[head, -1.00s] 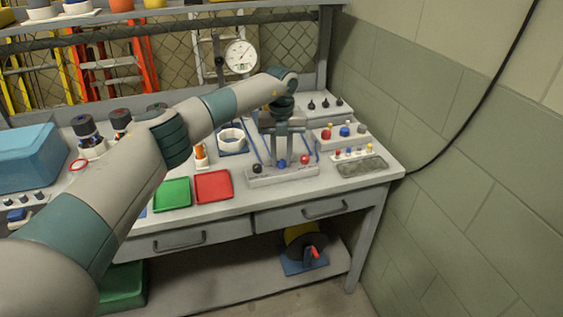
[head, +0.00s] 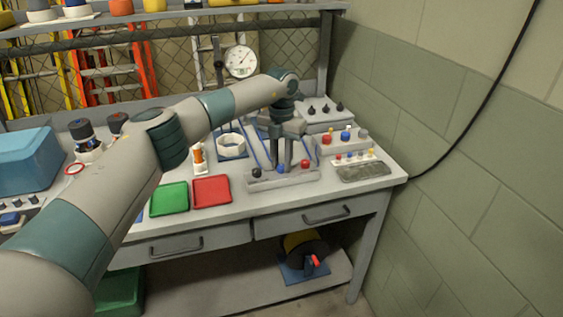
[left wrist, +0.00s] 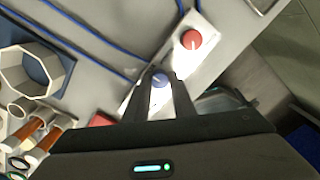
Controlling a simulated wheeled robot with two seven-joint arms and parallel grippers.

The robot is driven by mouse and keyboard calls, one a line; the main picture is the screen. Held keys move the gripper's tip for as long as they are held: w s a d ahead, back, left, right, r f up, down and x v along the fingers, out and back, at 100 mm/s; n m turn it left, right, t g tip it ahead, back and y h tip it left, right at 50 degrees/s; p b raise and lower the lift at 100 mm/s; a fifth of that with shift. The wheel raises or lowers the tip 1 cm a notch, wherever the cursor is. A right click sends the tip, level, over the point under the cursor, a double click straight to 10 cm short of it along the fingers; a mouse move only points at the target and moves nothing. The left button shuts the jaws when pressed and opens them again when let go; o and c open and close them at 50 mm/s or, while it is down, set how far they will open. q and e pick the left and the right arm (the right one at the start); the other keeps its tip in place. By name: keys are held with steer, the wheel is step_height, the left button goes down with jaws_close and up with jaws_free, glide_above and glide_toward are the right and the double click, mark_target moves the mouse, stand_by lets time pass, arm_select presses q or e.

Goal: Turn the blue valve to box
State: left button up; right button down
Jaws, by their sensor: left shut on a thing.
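The blue valve (head: 281,169) is the middle knob of a pale panel (head: 262,180) at the front right of the bench, between a black knob (head: 256,173) and a red knob (head: 305,164). My left gripper (head: 281,164) comes down on it from above, fingers pointing down. In the left wrist view the blue valve (left wrist: 160,81) is between the fingertips of the left gripper (left wrist: 161,84), shut on it. The red knob (left wrist: 191,39), with a white mark, is farther along the panel. The fingers partly hide the blue valve. My right gripper is not in view.
Red (head: 212,191) and green (head: 169,197) trays lie left of the panel. A white ring-shaped fitting (head: 231,145) stands behind. Another knob block (head: 343,142) and a grey textured pad (head: 363,172) are at right. The wall bounds the right side.

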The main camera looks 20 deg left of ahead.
mark_target(282, 165)
arm_select(q)
steer(key=o, duration=1.1)
steer(key=shift+c, duration=0.2)
steer(key=shift+r, duration=0.45)
step_height(282, 165, up, 17)
steer(key=b, duration=0.2)
steer(key=shift+f, duration=0.2)
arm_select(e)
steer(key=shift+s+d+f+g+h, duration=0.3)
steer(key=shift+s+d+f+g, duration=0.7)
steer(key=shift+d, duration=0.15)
